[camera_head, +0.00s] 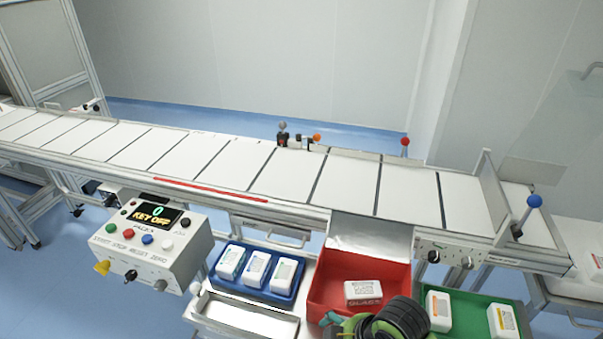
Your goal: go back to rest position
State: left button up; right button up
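A white labelled pack (363,292) lies in the red bin.
A conveyor (240,165) crosses the view. A control box (150,245) reading "KEY OFF" stands front left. A blue tray (228,284) holds three white packs (256,269). An empty metal tray (245,318) lies before it. Two packs (438,311) are in the green tray.

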jog(key=s+d+f+m+t+h, duration=0.1)
jog(key=s+d+f+m+h, duration=0.25)
jog(key=s+d+m, duration=0.7)
notch_tip(320, 180, down, 24)
jog(key=s+d+f+n+g, duration=0.1)
jog(key=s+d+n, duration=0.1)
jog(key=s, duration=0.1)
pick_arm(q)
jog(key=shift+s+a, duration=0.2)
jog(key=shift+s, duration=0.45)
pick_arm(e)
jog(key=s+d+f+g, duration=0.1)
jog(key=s+d+f, duration=0.2)
jog(key=s+f, duration=0.9)
jog(key=s, duration=0.3)
jog(key=shift+f, duration=0.3)
pick_arm(q)
jog(key=shift+w, duration=0.1)
